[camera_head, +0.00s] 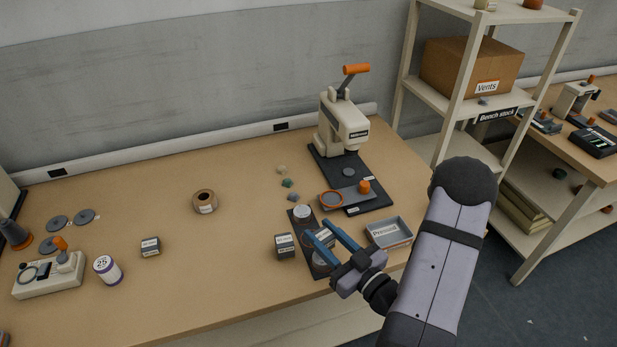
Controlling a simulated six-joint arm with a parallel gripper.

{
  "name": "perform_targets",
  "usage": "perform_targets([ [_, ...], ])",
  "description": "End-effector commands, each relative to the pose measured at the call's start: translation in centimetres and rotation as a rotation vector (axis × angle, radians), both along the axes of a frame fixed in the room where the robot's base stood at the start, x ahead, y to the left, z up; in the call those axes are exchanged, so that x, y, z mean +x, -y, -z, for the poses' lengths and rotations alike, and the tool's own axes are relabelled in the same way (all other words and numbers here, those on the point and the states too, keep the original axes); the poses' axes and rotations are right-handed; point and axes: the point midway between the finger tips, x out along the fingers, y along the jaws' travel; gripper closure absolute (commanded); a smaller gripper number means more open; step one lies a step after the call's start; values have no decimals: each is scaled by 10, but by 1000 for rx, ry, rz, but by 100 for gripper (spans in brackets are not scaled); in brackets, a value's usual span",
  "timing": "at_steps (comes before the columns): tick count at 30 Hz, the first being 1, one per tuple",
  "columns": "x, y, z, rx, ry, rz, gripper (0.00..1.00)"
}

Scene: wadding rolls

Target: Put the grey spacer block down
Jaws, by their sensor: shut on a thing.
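My gripper (318,231) has two blue fingers and reaches in from the right. It is shut on a small grey spacer block (325,237) with a white label. The fingers and block are over the middle of a narrow dark tray (304,233) with round places. I cannot tell whether the block touches the tray, since the fingers partly cover it. A similar dark grey block (286,248) with a white label stands just left of the tray. Another labelled block (151,248) stands farther left on the table.
A press (341,125) stands behind on a dark base. A grey "Pressed" tray (389,234) lies to the right of the gripper. A tape roll (205,202), a "25" tub (107,270) and small coloured bits lie about. The table's (215,290) front left-middle is clear.

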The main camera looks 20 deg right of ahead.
Motion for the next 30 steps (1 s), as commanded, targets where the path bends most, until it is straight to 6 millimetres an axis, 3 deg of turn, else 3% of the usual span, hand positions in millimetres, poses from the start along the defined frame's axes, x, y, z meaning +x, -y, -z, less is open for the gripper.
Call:
perform_targets([
  [8, 19, -26, -30, -6, 9, -86, 90],
  [15, 49, 16, -48, -2, 3, 112, 90],
  [21, 53, 60, -42, -1, -5, 292, 90],
  [30, 52, 79, -37, -2, -6, 369, 90],
])
